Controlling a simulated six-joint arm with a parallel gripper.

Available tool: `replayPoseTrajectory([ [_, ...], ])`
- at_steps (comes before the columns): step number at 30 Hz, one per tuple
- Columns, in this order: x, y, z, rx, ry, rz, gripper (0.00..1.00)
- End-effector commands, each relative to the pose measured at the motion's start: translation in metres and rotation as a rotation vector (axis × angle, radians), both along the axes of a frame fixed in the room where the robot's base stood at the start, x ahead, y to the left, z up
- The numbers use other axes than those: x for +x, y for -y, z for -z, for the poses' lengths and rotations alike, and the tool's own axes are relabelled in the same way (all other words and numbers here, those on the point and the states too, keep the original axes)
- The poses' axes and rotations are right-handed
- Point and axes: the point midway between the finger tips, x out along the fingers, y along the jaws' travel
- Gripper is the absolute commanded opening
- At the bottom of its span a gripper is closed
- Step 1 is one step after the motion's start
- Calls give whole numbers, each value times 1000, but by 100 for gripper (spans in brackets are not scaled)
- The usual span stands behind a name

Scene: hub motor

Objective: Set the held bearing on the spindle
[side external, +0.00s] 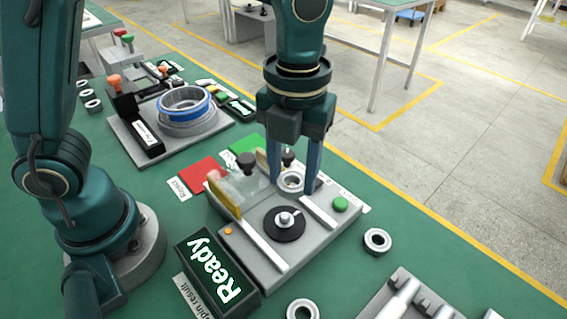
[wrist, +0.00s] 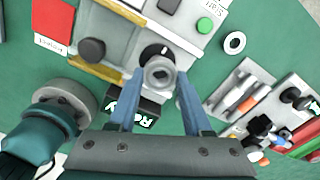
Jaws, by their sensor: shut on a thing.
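My gripper (side external: 292,187) points down and is shut on a small grey ring bearing (side external: 291,181), held between the tips of its blue fingers. In the wrist view the bearing (wrist: 160,73) sits between the fingertips of my gripper (wrist: 161,76). The spindle (side external: 286,218) is a short light post on a black disc (side external: 284,230) in the middle of the grey test fixture (side external: 262,258). In the side view the bearing appears above and behind the spindle, apart from it. In the wrist view the bearing partly covers the black disc (wrist: 153,51), and the spindle post is mostly hidden.
A yellow-edged clear guard (side external: 224,196) and black knob (side external: 246,163) stand left of the spindle. A green button (side external: 340,204) is on the right. A "Ready" display (side external: 215,277) is in front. Loose bearings (side external: 378,240) lie on the green table, with a rack (side external: 408,298) nearby.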

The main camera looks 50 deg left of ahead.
Motion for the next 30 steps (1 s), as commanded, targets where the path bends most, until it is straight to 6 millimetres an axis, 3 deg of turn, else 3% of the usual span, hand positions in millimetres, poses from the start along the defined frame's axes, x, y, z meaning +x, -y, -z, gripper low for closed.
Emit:
replayPoseTrajectory([
  [3, -13, 0, -4, -3, 7, 10, 0],
  [8, -16, 1, -3, -7, 15, 19, 0],
  [21, -16, 1, 33, -6, 12, 18, 0],
  [30, -15, 1, 43, -7, 15, 18, 0],
])
